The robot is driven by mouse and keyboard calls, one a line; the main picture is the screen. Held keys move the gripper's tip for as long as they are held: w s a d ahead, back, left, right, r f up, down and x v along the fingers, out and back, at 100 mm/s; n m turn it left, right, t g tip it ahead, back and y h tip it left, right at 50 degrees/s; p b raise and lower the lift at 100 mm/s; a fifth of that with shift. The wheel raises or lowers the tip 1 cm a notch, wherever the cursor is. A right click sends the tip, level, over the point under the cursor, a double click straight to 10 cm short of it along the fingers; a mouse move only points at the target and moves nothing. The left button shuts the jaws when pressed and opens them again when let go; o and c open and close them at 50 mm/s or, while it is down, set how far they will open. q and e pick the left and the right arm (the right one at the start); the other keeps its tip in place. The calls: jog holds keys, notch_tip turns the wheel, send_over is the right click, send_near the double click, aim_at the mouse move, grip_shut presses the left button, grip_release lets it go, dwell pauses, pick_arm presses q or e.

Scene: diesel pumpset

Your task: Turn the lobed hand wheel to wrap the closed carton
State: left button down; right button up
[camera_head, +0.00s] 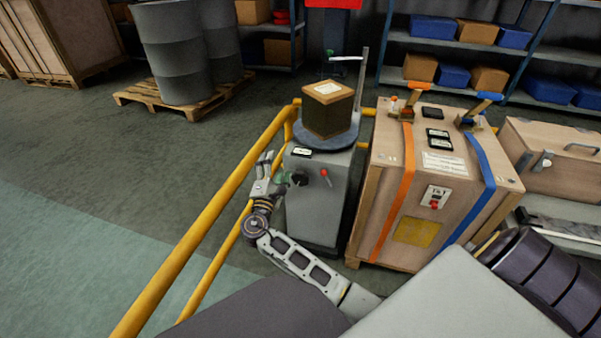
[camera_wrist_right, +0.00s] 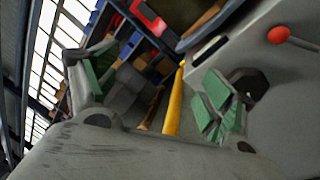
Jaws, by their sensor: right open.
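The closed carton (camera_head: 328,120) has a tan top with a white label and darker sides. It sits on a round grey turntable (camera_head: 312,142) on top of a grey machine cabinet (camera_head: 314,212). The dark lobed hand wheel (camera_head: 299,179) is on the cabinet's front face. It also shows, partly hidden by a green finger pad, at the right of the right wrist view (camera_wrist_right: 250,84). My right gripper (camera_head: 272,170) is open just left of the wheel; its fingers (camera_wrist_right: 155,92) are spread wide with nothing gripped. I cannot tell whether one pad touches the wheel. My left gripper is not in view.
A red-knobbed lever (camera_head: 324,173) is right of the wheel. A yellow rail (camera_head: 215,208) runs left of the cabinet, close to my right arm. A strapped wooden crate (camera_head: 400,210) stands close on the right.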

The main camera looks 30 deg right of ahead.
notch_tip(320, 180, up, 2)
jog(key=w+a+n+t+y+p, duration=0.1)
jog(key=a+n+t+p, duration=0.1)
jog(key=a+p, duration=0.1)
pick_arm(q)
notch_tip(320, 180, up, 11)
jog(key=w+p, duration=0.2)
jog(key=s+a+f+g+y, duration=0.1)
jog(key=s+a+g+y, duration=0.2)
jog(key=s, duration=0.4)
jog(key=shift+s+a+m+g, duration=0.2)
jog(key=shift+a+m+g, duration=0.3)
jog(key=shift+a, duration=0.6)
pick_arm(e)
jog(key=n+g+h, duration=0.1)
jog(key=n+g, duration=0.4)
jog(key=n, duration=0.5)
send_near(300, 179)
jog(key=v, duration=0.2)
jog(key=shift+s+a+f, duration=0.15)
jog(key=shift+a, duration=0.1)
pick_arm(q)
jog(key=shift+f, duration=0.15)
pick_arm(e)
jog(key=shift+m, duration=0.3)
